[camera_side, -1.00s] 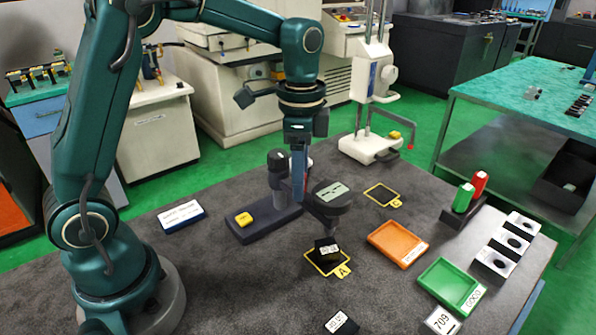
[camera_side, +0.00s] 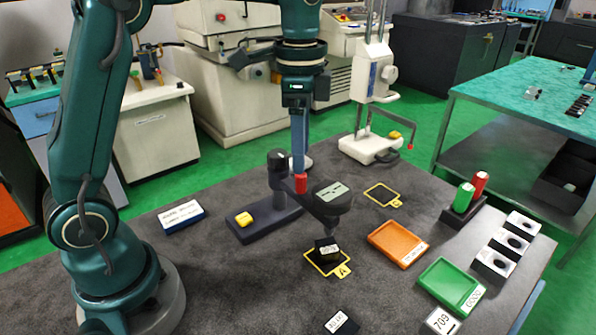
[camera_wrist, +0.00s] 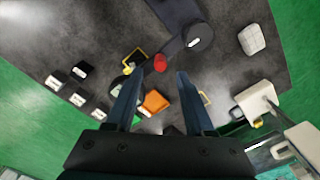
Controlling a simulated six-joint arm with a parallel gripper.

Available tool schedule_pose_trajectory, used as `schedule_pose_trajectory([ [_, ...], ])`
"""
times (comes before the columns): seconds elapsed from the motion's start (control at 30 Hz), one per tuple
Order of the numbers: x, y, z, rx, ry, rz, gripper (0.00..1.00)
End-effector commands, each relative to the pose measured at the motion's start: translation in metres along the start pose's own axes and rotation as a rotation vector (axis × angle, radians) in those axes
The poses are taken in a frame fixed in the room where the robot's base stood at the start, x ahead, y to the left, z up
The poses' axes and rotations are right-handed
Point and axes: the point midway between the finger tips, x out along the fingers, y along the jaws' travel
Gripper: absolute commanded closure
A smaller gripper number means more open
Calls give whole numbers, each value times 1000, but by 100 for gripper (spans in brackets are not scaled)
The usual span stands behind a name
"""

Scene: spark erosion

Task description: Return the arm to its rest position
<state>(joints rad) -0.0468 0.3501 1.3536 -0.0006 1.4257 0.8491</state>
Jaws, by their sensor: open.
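My gripper (camera_side: 299,165) points straight down over the work table, behind the dial gauge on its dark stand (camera_side: 262,222). In the wrist view my gripper (camera_wrist: 159,80) shows two fingers spread apart with nothing between them. A red cap (camera_side: 301,183) on the gauge arm is just below the fingertips in the side view. The cap also shows beyond the fingertips in the wrist view (camera_wrist: 160,63). A small dark labelled block (camera_side: 327,247) lies under the gauge, within the yellow outline marked A (camera_side: 342,271).
An orange tray (camera_side: 397,244) and a green tray marked GOOD (camera_side: 449,287) lie to the right. Red and green cylinders (camera_side: 463,197) stand behind them. Several dark-holed blocks (camera_side: 494,263) line the right edge. A tall white stand (camera_side: 369,149) is at the back.

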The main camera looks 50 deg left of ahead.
Motion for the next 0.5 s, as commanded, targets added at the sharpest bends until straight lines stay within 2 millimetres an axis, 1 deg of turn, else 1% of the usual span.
schedule_pose_trajectory([
  [0.07, -13, 2, 0, 3, 27, -30, 46],
  [0.13, -25, 9, 5, 7, 48, -54, 46],
  [0.2, -37, 19, 13, 1, 75, -83, 46],
  [0.3, -48, 36, 25, -44, 120, -125, 46],
  [0.4, -53, 52, 38, -115, 169, -162, 46],
  [0.5, -52, 68, 52, -204, 224, -194, 46],
])
